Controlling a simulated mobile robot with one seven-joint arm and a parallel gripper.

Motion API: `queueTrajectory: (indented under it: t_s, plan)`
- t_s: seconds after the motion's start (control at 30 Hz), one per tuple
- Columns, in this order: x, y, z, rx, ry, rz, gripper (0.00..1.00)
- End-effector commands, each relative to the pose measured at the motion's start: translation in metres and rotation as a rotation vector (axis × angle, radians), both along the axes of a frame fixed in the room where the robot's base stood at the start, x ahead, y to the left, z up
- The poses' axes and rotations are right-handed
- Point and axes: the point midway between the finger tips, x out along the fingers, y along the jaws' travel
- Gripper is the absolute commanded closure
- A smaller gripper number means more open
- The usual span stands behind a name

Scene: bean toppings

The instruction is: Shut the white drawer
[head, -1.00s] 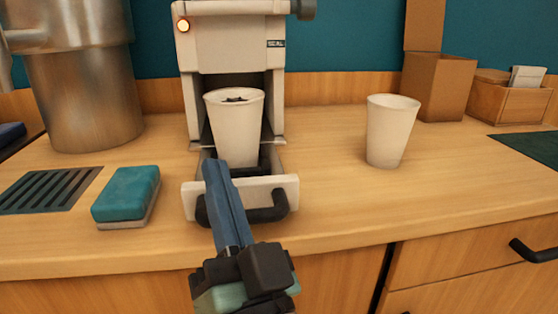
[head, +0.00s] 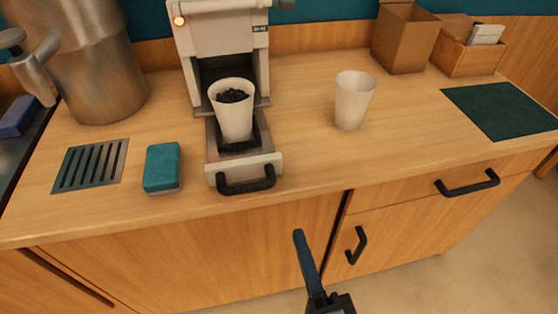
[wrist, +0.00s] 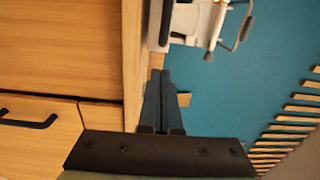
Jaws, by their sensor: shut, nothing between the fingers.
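The white drawer (head: 271,163) sticks out from the base of the white machine (head: 222,38) on the counter. Its front has a black bar handle (head: 247,182). A white cup (head: 236,122) with dark contents stands upright in the drawer, on its dark tray. My gripper (head: 298,233) is shut and empty. It is to the lower right of the drawer, in front of the cabinet doors, apart from the handle.
A teal sponge (head: 162,167) lies left of the drawer, beside a dark grille (head: 91,165). An empty white cup (head: 352,102) stands to the right. A metal urn (head: 92,70) is at the left. Cabinet handles (head: 468,183) jut out below the counter edge. Free counter lies right of the drawer.

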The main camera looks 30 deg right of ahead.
Motion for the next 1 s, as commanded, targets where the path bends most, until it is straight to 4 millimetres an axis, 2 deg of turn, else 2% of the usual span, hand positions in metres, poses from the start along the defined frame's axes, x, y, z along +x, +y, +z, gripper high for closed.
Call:
queueTrajectory:
  t_s: [0.1, 0.27, 0.8, 1.0]
  plan:
    - [-0.005, -0.003, -0.004, 0.034, 0.008, -0.014, 1.0]
    - [0.009, -0.007, -0.001, 0.033, 0.004, -0.014, 1.0]
    - [0.097, -0.031, -0.001, 0.03, 0.004, -0.012, 1.0]
    - [0.119, -0.038, -0.003, 0.031, 0.006, -0.012, 1.0]
